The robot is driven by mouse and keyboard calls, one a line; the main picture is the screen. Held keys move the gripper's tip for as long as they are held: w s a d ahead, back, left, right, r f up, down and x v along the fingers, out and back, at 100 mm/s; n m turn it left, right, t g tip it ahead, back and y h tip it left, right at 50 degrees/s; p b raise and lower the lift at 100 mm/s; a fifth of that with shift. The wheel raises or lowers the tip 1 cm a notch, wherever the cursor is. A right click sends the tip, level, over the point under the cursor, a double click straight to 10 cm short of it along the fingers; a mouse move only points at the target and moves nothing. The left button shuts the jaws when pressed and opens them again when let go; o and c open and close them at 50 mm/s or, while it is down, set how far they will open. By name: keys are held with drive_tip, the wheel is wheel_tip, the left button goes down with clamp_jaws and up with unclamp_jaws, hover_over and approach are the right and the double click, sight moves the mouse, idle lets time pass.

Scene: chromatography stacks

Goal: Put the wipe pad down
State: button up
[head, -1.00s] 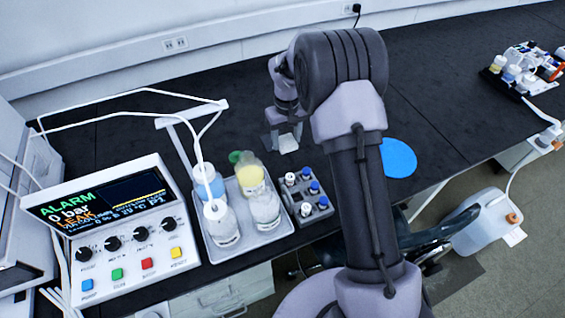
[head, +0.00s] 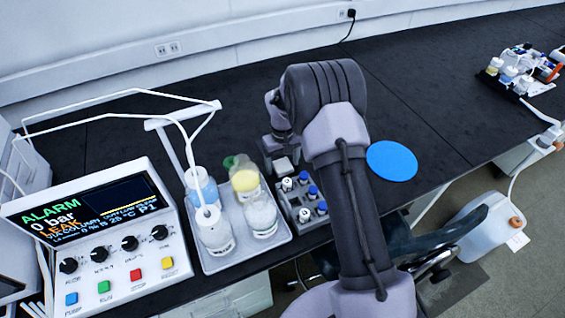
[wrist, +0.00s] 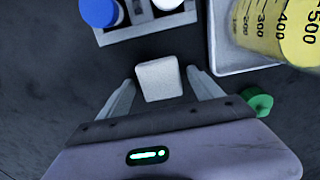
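The wipe pad is a small white block (wrist: 160,79) between my gripper's fingers in the wrist view. My gripper (wrist: 161,88) is open, with a dark gap showing between the pad and each finger. The pad appears to rest on the black bench (head: 440,120), just behind the vial rack. In the head view the pad (head: 283,166) shows as a small pale patch below my gripper (head: 281,158), partly hidden by the arm.
The vial rack (head: 303,212) with blue and white caps is close in front. A grey tray (head: 285,236) with bottles stands left, near a green cap (wrist: 258,101). The control box (head: 95,235) reads ALARM, 0 bar, LEAK. A blue disc (head: 391,161) lies right on clear bench.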

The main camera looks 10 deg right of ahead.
wheel_tip(320, 180, up, 12)
drive_tip(key=p, duration=0.5)
wheel_tip(320, 180, up, 8)
hover_over(282, 165)
drive_tip(key=s, duration=0.2)
drive_tip(key=s+a+r+m+t, duration=0.1)
drive_tip(key=s+r+m+t, duration=0.15)
drive_tip(key=s+r, duration=0.8)
drive_tip(key=s+a+r+m+t+y, duration=0.1)
drive_tip(key=s+r+m, duration=0.1)
drive_tip(key=s, duration=0.8)
drive_tip(key=s+a+r+m+t+y, duration=0.1)
drive_tip(key=s+r, duration=0.3)
drive_tip(key=s, duration=0.5)
drive_tip(key=shift+s+a+m+t, duration=0.4)
drive_tip(key=shift+m+t, duration=0.15)
drive_tip(key=shift+t, duration=0.1)
drive_tip(key=shift+f, duration=0.2)
drive_tip(key=shift+o, duration=0.3)
